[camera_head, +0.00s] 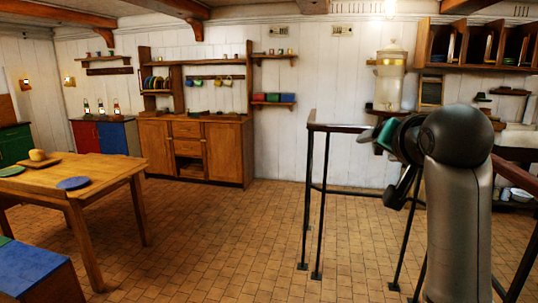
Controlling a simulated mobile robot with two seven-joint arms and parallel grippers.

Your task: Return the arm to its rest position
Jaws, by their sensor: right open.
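My right arm stands at the right of the head view, a grey column with a black round joint, bent at the top. My left arm and gripper are not in view.
A black-legged rail (318,160) with a wooden top stands close to my right arm. A wooden cabinet (215,150) stands at the back. The middle tiled floor is clear.

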